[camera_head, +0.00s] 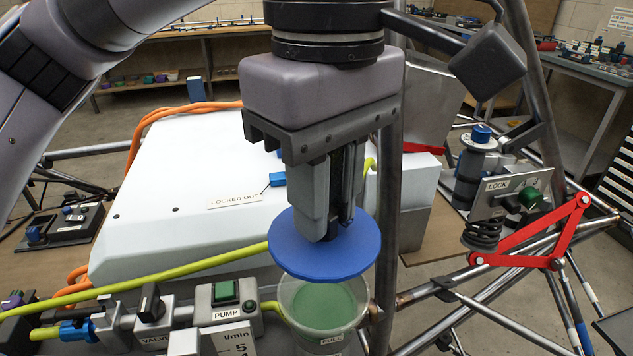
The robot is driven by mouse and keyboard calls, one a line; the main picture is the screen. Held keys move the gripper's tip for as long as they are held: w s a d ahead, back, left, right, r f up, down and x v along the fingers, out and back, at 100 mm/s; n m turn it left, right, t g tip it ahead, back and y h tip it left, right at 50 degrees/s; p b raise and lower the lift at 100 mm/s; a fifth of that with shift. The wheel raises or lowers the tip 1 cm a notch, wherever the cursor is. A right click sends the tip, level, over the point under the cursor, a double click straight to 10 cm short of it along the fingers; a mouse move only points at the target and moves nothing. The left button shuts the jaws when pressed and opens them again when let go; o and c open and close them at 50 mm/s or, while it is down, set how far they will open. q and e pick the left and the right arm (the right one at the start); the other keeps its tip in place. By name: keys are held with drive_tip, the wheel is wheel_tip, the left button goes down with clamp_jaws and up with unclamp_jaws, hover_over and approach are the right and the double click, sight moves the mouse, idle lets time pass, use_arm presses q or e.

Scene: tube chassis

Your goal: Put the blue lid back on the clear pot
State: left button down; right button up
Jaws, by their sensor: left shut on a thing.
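The blue lid (290,255) is a flat round disc held above the clear pot, slightly tilted in this view. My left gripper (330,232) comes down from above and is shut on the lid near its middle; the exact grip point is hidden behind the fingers. My right gripper does not show.
A pump box (226,301) with a green button stands left of the pot, beside a valve block (151,312). A yellow hose (150,281) runs behind them. A white housing (180,190) fills the back left. Metal tubes and a red linkage (530,257) stand right.

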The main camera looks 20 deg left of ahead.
sight(325, 251)
use_arm(q)
drive_tip(key=shift+f+b, duration=0.65)
drive_tip(key=shift+f, duration=0.15)
wheel_tip(325, 251, down, 3)
drive_tip(key=b, duration=0.2)
drive_tip(key=shift+f+b, duration=0.2)
drive_tip(key=shift+b, duration=0.15)
drive_tip(key=shift+f, duration=0.35)
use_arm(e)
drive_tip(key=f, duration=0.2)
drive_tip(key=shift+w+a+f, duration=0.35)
use_arm(q)
drive_tip(key=shift+f+b, duration=0.65)
drive_tip(key=shift+b, duration=0.2)
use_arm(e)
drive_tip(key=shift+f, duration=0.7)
use_arm(q)
drive_tip(key=c, duration=1.3)
unclamp_jaws()
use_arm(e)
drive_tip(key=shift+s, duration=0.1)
